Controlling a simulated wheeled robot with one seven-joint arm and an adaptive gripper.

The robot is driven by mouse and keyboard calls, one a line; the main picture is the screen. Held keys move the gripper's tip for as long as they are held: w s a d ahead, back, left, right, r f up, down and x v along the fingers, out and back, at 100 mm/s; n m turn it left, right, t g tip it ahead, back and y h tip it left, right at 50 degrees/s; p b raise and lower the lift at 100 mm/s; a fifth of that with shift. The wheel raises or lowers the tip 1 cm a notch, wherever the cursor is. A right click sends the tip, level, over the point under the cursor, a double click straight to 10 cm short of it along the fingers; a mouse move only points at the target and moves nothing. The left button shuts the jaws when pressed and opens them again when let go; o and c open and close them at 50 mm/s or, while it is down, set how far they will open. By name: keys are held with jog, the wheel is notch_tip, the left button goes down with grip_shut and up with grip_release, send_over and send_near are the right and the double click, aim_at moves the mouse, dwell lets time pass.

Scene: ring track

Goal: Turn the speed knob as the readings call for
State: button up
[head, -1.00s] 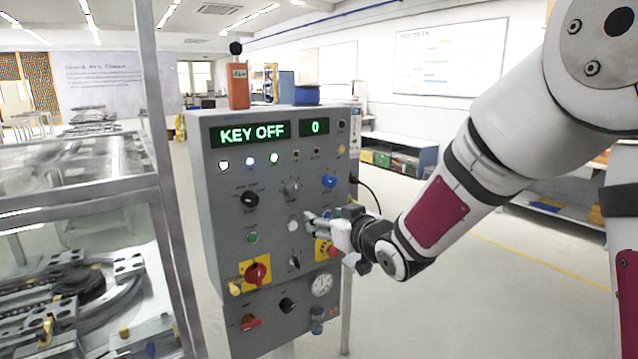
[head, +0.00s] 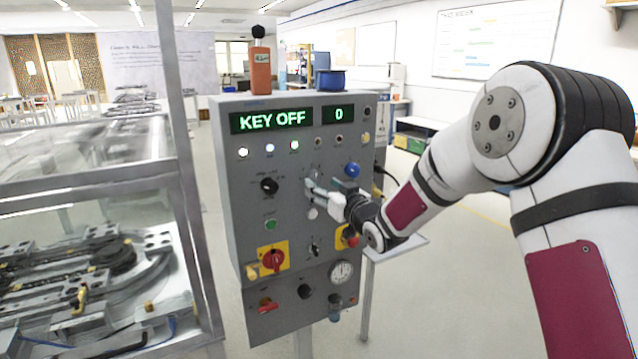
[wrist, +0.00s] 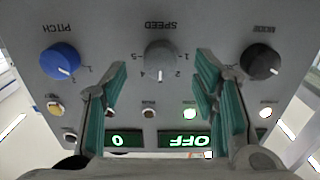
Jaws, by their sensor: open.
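The grey SPEED knob (wrist: 160,60) sits in the middle of the wrist view, which shows the panel upside down. Its white mark points down in that picture, between the scale ends 1 and 5. My gripper (wrist: 162,76) is open, one green-padded finger on each side of the knob's line; I cannot tell whether either touches it. In the head view my gripper (head: 318,193) is at the panel and partly hides the knob. The left readout (head: 271,120) shows KEY OFF and the small readout (head: 338,113) shows 0.
The blue PITCH knob (wrist: 60,61) and the black MODE knob (wrist: 261,60) flank the speed knob. A red switch on a yellow plate (head: 273,258) is lower on the panel. A glazed metal frame (head: 178,150) stands left. Open floor lies right.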

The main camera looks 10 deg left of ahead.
aim_at(315, 181)
jog(key=shift+x, duration=1.7)
jog(key=c, duration=1.2)
jog(key=shift+o, duration=0.2)
jog(key=m+b, duration=0.2)
jog(key=m, duration=0.2)
jog(key=shift+s+a+m+b, duration=0.1)
jog(key=shift+m+b, duration=0.7)
jog(key=shift+m, duration=1.6)
